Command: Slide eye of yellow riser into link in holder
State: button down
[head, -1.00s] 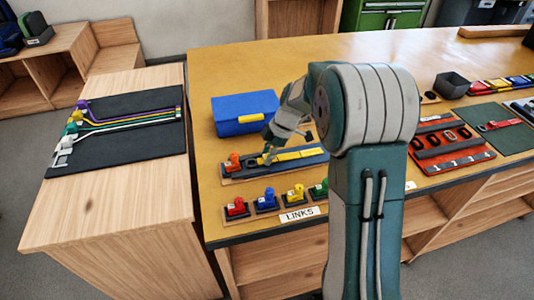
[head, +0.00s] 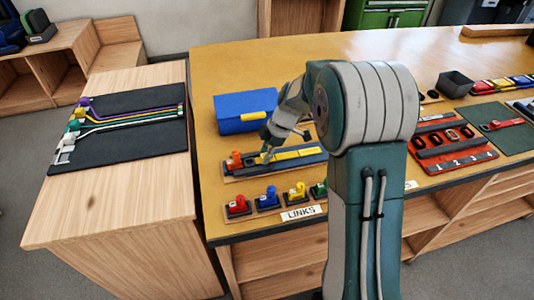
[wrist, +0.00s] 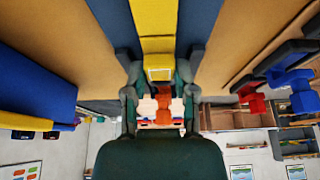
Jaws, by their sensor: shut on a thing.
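The yellow riser (head: 298,153) is a flat strap lying lengthwise along a dark blue holder (head: 312,163). My gripper (head: 265,154) is shut on its left end, low over the holder. In the wrist view the yellow riser (wrist: 154,28) runs from the top edge down between the fingers of my gripper (wrist: 158,76). An orange link (head: 235,160) stands at the holder's left end, just left of my gripper. In the wrist view the orange link (wrist: 166,112) shows beyond the fingertips. The fingers hide the riser's eye, and I cannot tell whether it touches the link.
A blue box (head: 243,112) stands behind the holder. Several coloured links, including a blue one (head: 268,197), stand in a front row by the LINKS label (head: 301,213). More straps lie on a dark mat (head: 120,155) on the left table.

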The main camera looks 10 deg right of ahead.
aim_at(249, 164)
jog(key=shift+s+a+f, duration=0.1)
jog(key=shift+s+a, duration=0.05)
jog(key=shift+a, duration=1.65)
jog(key=shift+c, duration=2.3)
grip_release()
jog(key=shift+o, duration=0.6)
jog(key=shift+a, duration=0.15)
